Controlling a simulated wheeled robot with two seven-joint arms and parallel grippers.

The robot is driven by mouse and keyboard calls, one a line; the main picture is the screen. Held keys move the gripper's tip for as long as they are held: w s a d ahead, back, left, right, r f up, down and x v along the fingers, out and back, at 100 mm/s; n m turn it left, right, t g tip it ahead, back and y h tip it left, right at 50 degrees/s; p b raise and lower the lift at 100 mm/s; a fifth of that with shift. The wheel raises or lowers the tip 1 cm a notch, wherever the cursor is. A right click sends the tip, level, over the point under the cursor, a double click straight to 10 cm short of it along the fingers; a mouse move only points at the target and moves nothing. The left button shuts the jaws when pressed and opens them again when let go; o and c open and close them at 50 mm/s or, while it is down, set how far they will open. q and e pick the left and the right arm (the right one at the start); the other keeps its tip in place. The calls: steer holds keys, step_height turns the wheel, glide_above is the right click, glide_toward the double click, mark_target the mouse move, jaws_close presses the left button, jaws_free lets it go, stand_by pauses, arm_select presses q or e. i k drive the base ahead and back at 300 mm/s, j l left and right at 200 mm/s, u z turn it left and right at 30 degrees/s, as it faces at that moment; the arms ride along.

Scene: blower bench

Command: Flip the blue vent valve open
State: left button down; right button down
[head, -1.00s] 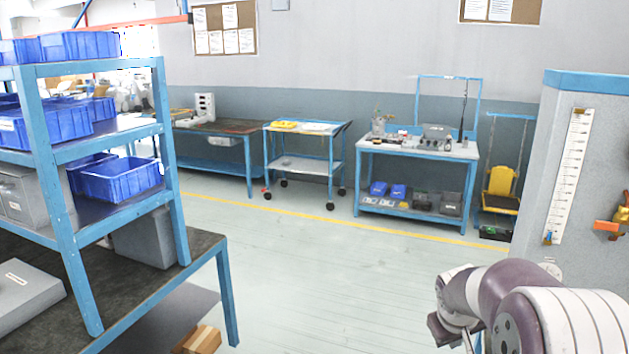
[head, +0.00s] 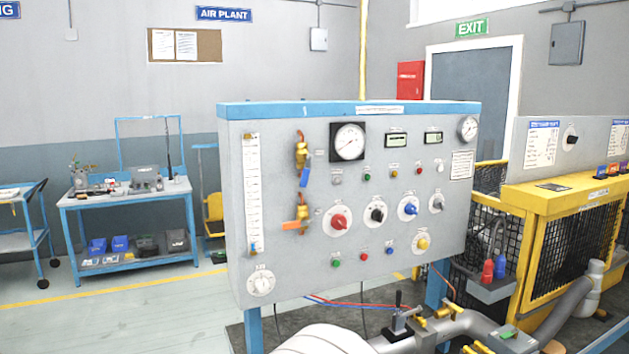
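The valve with the blue lever (head: 304,177) is on the upper left part of the grey control panel (head: 349,250). Its brass body (head: 301,150) stands upright, and the blue lever hangs down from it, slightly tilted. Below it is a second brass valve with an orange lever (head: 291,226), which points sideways to the left. Nothing touches either lever. A white rounded part at the bottom edge looks like my own arm. Neither of my grippers shows in the head view.
The panel also carries gauges (head: 348,142), knobs and a white scale strip (head: 252,195). Grey pipes with a black-handled lever (head: 398,305) lie in front at the bottom. A yellow machine guard (head: 570,205) stands right.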

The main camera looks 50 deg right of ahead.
mark_target(305, 170)
steer(key=i+z, duration=0.1)
steer(key=z, duration=0.4)
steer(key=i+z, duration=0.1)
steer(key=z, duration=0.4)
steer(key=i+j+z, duration=0.1)
steer(key=z, duration=0.35)
steer(key=i+j+z, duration=0.1)
steer(key=z, duration=0.4)
steer(key=j+z, duration=0.1)
steer(key=z, duration=0.4)
steer(key=i+j, duration=0.05)
